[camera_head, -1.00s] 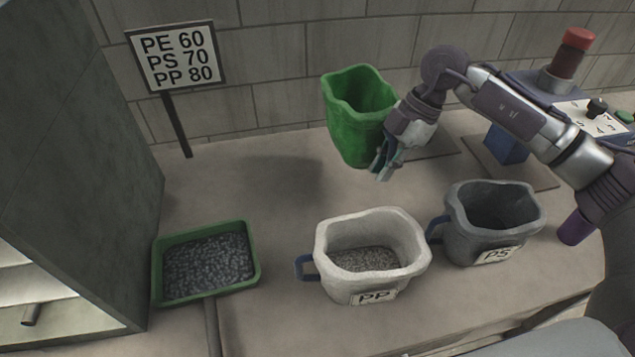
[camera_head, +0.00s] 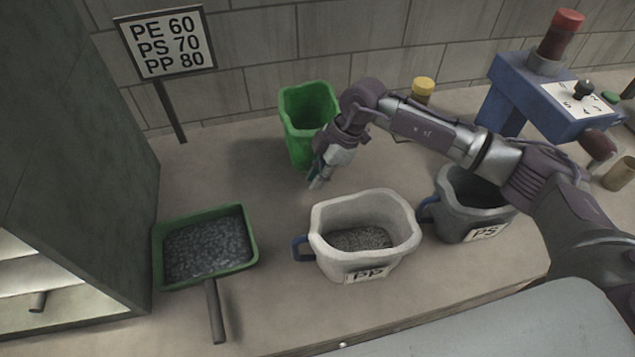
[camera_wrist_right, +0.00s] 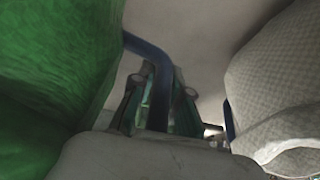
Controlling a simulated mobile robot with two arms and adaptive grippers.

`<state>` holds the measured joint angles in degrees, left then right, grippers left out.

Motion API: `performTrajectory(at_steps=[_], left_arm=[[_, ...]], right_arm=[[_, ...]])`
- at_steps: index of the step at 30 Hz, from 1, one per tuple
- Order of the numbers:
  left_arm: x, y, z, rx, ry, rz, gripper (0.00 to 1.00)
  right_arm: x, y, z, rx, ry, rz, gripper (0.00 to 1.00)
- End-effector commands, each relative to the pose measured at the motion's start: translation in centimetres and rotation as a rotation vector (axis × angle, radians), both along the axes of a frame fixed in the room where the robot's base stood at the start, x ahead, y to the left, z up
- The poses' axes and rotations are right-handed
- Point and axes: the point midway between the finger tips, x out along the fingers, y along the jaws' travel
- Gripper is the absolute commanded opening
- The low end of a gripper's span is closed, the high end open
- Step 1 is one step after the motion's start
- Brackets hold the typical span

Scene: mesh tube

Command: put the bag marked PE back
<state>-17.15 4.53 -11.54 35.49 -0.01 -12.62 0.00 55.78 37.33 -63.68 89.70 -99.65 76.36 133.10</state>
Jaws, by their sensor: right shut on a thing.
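The green bag (camera_head: 306,112) is open at the top and stands upright behind the white PP bag. Its PE mark does not show in this view. My right gripper (camera_head: 316,181) is at the green bag's right side. In the right wrist view my right gripper (camera_wrist_right: 155,100) is shut on the dark blue handle (camera_wrist_right: 152,55), with the green bag (camera_wrist_right: 45,80) filling the left side. I cannot tell whether the bag touches the bench. My left gripper is not in view.
The white PP bag (camera_head: 328,208) holds grey pellets. The grey PS bag (camera_head: 455,215) stands at its right, partly behind my arm. A green scoop (camera_head: 252,247) of dark pellets lies left. A sign (camera_head: 168,42) and blue machine (camera_head: 535,95) stand at the back. Bare bench lies left of the green bag.

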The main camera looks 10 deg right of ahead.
Motion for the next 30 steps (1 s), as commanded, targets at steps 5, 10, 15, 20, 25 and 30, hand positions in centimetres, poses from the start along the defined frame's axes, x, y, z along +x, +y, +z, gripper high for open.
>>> performTrajectory(at_steps=[5,10,15,20,25,30], left_arm=[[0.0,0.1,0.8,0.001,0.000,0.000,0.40],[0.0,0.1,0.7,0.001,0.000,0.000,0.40],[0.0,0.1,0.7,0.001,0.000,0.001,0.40],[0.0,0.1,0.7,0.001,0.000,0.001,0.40],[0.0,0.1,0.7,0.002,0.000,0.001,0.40],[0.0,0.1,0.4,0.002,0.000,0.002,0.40]], right_arm=[[-0.1,0.0,-2.6,0.000,0.003,0.000,0.00],[0.0,0.0,-3.3,0.000,0.001,0.001,0.00],[-0.1,-0.1,-3.3,-0.001,0.000,0.001,0.30],[-0.1,-0.1,-3.3,-0.001,0.000,0.001,0.41],[-0.1,-0.1,-3.2,-0.001,0.000,0.001,0.41],[0.0,-0.5,-2.2,0.000,-0.003,0.001,0.41]])
